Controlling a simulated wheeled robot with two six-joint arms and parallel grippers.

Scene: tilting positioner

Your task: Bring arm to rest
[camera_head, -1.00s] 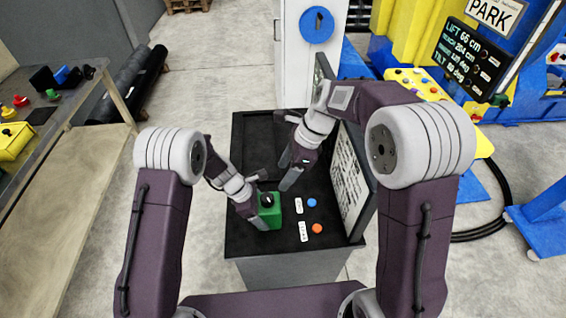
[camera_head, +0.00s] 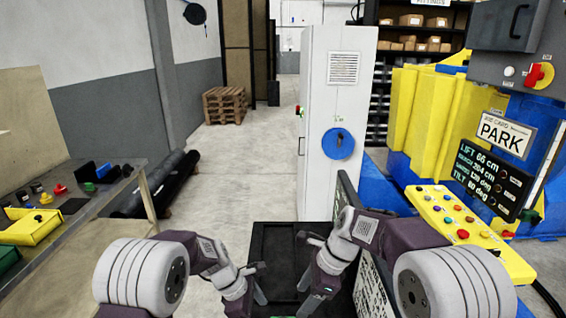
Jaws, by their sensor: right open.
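My right arm comes in from the right, bent at its pale wrist joint. Its gripper (camera_head: 305,260) is open and empty over the black work tray (camera_head: 272,238), its two dark fingers spread apart. My left arm comes in from the lower left. Its gripper (camera_head: 257,283) looks open, fingers apart, left of the right gripper and not touching it. Nothing shows between either pair of fingers. The near part of the tray is cut off by the frame bottom. A panel (camera_head: 368,290) stands along its right side, partly behind my right arm.
A sign reading PARK (camera_head: 503,134) hangs above a display (camera_head: 487,180) showing lift, reach and tilt values. A yellow button console (camera_head: 470,228) stands at right. A white cabinet (camera_head: 318,180) with a blue disc stands behind the tray. A workbench (camera_head: 70,228) is at left.

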